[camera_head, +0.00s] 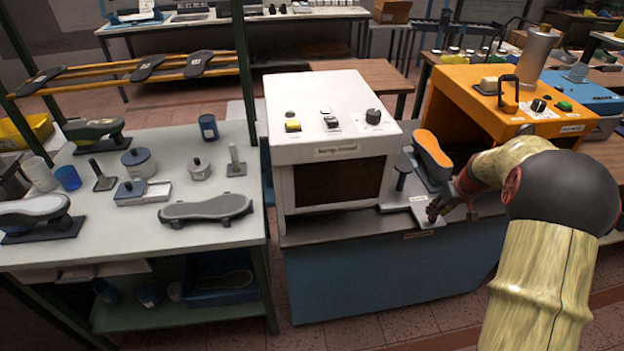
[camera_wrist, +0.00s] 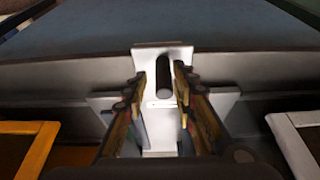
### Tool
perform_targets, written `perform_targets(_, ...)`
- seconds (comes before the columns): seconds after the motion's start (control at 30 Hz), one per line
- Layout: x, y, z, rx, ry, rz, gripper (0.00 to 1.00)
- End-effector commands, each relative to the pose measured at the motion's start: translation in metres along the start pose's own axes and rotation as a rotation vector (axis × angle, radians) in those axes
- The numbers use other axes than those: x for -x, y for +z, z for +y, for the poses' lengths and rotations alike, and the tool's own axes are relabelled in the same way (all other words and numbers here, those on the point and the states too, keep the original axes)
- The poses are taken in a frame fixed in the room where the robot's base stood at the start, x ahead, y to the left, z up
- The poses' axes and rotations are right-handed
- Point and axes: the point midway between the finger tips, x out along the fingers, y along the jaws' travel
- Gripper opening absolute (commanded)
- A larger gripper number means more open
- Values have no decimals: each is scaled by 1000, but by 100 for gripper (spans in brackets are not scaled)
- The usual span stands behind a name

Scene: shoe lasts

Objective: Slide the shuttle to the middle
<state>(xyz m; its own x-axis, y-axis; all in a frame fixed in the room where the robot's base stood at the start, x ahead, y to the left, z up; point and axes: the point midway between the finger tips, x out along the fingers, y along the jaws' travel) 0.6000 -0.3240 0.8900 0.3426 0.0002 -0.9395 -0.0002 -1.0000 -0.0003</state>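The shuttle appears to be the pale plate (camera_head: 426,218) that sits on the bench between the white and orange machines. Its front tongue reaches the bench's front edge. In the wrist view this white plate (camera_wrist: 180,55) carries a dark upright handle (camera_wrist: 163,78). My gripper (camera_head: 437,207) is low over the tongue. In the wrist view my gripper (camera_wrist: 161,85) is open, with one finger on each side of the handle and a narrow gap on both sides. Contact cannot be made out. In the head view my fingers mostly hide the handle.
The white machine (camera_head: 325,130) stands left of the shuttle, the orange machine (camera_head: 460,95) right. A table (camera_head: 120,225) with lasts and pots is at left.

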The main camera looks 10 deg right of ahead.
Motion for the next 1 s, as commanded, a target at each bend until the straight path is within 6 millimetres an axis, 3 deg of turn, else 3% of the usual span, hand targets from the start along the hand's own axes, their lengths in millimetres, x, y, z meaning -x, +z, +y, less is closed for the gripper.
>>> perform_targets(0.37, 7, -1, -5, 1, 1, 1, 27)
perform_targets(1.0, 75, -1, -5, 0, 1, 1, 27)
